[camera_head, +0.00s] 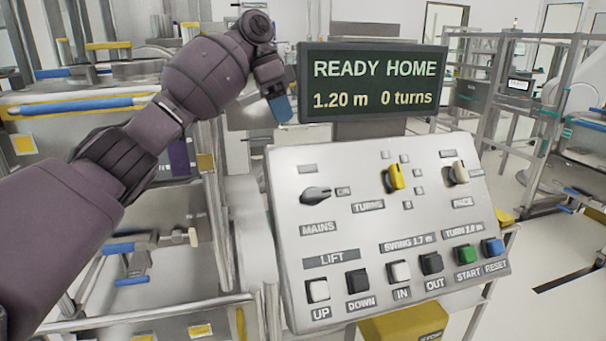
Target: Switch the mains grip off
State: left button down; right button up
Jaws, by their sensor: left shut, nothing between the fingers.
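The mains grip (316,194) is a dark turning knob at the upper left of the tilted light-grey control panel (340,265), above the MAINS label. It lies nearly level, with its narrower end toward the ON label (343,191) at its right. My left gripper (281,108) is shut and empty, its blue tips pointing down. In the picture it is above and left of the mains grip, apart from it, beside the display's left edge. My right gripper is not in view.
A dark display (373,82) above the panel reads READY HOME, 1.20 m, 0 turns. The panel also has a yellow TURNS knob (394,178), a beige PACE knob (459,173) and a lower row of buttons, including green START (466,254) and blue RESET (493,247). Metal frames stand behind.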

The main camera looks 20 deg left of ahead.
pick_arm(q)
jog(key=shift+f, duration=0.1)
jog(key=b, duration=0.2)
send_over(308, 189)
jog(key=w+a, duration=0.3)
notch_tip(308, 189, down, 9)
jog(key=shift+w+f, duration=0.15)
jog(key=shift+f, duration=0.05)
jog(key=shift+s+d+f, duration=0.3)
jog(key=shift+s+f, duration=0.15)
jog(key=shift+f, duration=0.05)
jog(key=shift+s+d+f, duration=0.25)
jog(key=shift+s+f, duration=0.15)
jog(key=shift+f, duration=0.1)
jog(key=shift+s+d+f, duration=0.2)
jog(key=shift+s+f, duration=0.05)
jog(key=shift+f, duration=0.15)
